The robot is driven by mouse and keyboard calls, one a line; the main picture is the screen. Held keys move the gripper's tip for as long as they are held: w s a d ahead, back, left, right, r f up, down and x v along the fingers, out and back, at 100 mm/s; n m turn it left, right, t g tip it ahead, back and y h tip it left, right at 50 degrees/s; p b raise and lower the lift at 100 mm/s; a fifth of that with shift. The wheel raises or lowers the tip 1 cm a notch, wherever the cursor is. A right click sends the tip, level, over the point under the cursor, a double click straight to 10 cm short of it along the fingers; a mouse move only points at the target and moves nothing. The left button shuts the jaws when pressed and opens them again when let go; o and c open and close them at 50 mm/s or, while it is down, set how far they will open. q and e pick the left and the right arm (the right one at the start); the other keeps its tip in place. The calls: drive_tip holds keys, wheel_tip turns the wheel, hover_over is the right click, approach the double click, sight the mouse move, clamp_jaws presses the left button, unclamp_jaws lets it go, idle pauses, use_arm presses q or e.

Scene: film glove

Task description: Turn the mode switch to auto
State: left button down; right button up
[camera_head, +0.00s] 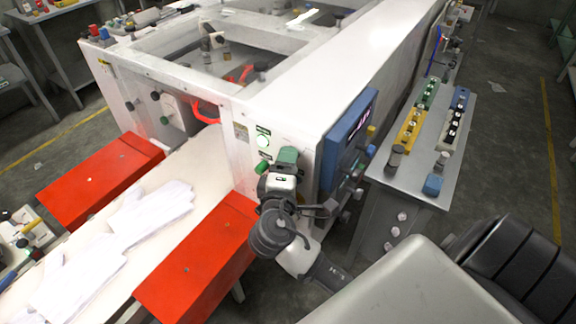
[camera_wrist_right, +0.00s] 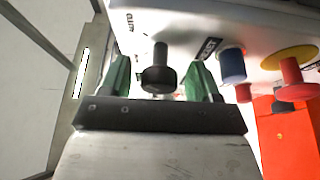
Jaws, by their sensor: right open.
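In the right wrist view, a black knob on a short stem (camera_wrist_right: 158,76) juts from a pale panel, with an AUTO label (camera_wrist_right: 130,22) beside its base. It appears to be the mode switch. My right gripper (camera_wrist_right: 162,82) is open, with one green finger on each side of the knob. I see a gap on both sides and cannot tell any contact. My left gripper is not in view.
The right wrist view shows a blue button (camera_wrist_right: 231,65), a red button on a yellow disc (camera_wrist_right: 291,72) and a red block (camera_wrist_right: 285,140) near the gripper. In the head view, a blue control panel (camera_head: 345,135) is right of the gripper. White gloves (camera_head: 150,212) lie between red guards.

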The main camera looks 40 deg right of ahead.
drive_tip(key=b+v, duration=0.3)
drive_tip(key=v, duration=0.8)
drive_tip(key=shift+w+d, duration=0.1)
drive_tip(key=w+a+f+n+y, duration=0.2)
drive_tip(key=f+y, duration=0.1)
drive_tip(key=f, duration=0.5)
drive_tip(key=w+a+f+n+y, duration=0.1)
drive_tip(key=w+f+n+y, duration=0.1)
drive_tip(key=f, duration=0.6)
drive_tip(key=s+f+g+y, duration=0.2)
drive_tip(key=f, duration=0.7)
drive_tip(key=s+f+g+y, duration=0.2)
drive_tip(key=f, duration=0.8)
drive_tip(key=s+d+f+m+g+y, duration=0.1)
drive_tip(key=s+f+m+g+y, duration=0.2)
drive_tip(key=s+f, duration=1)
drive_tip(key=s+d+f+m+g, duration=0.2)
drive_tip(key=s+f, duration=0.3)
drive_tip(key=s, duration=0.3)
drive_tip(key=s+d+f+m+g, duration=0.2)
drive_tip(key=s+f+m, duration=0.3)
drive_tip(key=s, duration=0.3)
drive_tip(key=shift+s+d+f+g+y, duration=0.3)
drive_tip(key=shift+d+f+g+y, duration=0.1)
drive_tip(key=shift+d+f, duration=0.05)
